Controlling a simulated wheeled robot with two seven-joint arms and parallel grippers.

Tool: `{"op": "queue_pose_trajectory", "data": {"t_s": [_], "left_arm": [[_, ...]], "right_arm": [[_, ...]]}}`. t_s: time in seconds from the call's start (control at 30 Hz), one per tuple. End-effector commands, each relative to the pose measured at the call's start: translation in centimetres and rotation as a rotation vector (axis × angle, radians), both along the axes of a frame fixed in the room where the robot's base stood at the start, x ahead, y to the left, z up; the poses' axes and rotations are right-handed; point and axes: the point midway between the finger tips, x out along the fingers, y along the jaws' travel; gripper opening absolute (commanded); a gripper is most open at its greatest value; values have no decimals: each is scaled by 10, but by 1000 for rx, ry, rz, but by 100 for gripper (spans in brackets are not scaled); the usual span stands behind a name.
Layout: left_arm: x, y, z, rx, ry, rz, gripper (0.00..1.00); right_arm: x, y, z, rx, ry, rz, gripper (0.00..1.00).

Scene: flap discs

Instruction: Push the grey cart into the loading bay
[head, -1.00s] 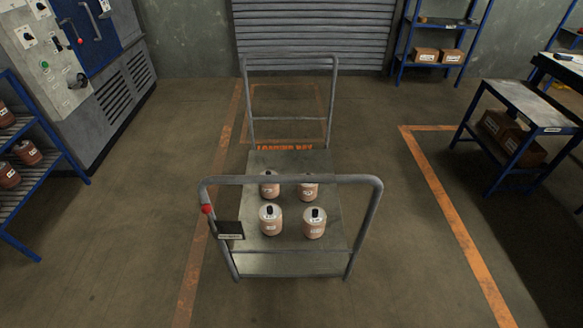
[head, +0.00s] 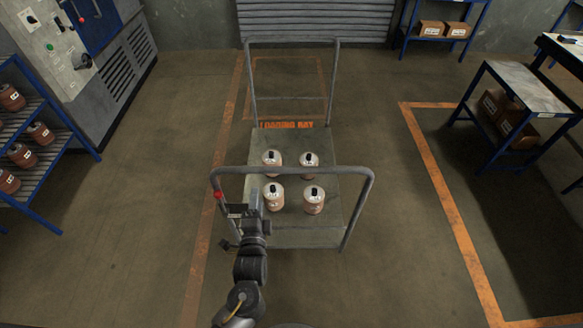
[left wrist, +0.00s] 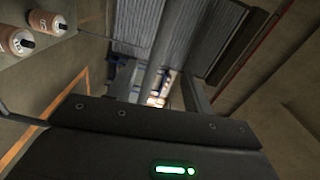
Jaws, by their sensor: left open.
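The grey cart (head: 290,140) stands in the middle of the head view, with a tall tube handle at each end. Several brown canisters with white tops (head: 314,200) stand upright on its deck. The loading bay, an orange floor outline with lettering (head: 287,125), lies just beyond the cart's far end. My left gripper (head: 236,207) is open at the left corner of the near handle (head: 300,170), by its red knob. In the left wrist view a grey tube (left wrist: 166,45) rises just beyond the gripper's dark edge; contact cannot be told. My right gripper is not in view.
A blue shelf with canisters (head: 50,150) and a grey control cabinet (head: 110,75) stand at left. A blue-legged table (head: 520,85) stands at right inside an orange floor line. A roller shutter (head: 315,20) closes the back. Floor on both sides of the cart is clear.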

Motion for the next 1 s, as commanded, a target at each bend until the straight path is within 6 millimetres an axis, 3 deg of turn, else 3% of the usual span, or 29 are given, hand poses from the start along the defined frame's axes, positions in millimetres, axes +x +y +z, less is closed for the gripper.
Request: {"op": "queue_pose_trajectory", "data": {"t_s": [0.23,0.37,0.67,0.8,1.0], "left_arm": [[1,0,-1,85,-4,-1,51],[11,0,-3,83,-5,-1,51],[70,0,-7,81,-5,-2,51],[95,0,-1,83,-3,-2,51],[113,0,-2,82,-1,-2,51]], "right_arm": [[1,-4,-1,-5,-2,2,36],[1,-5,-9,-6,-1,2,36],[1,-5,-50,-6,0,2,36],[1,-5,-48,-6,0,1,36],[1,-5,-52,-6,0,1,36]]}}
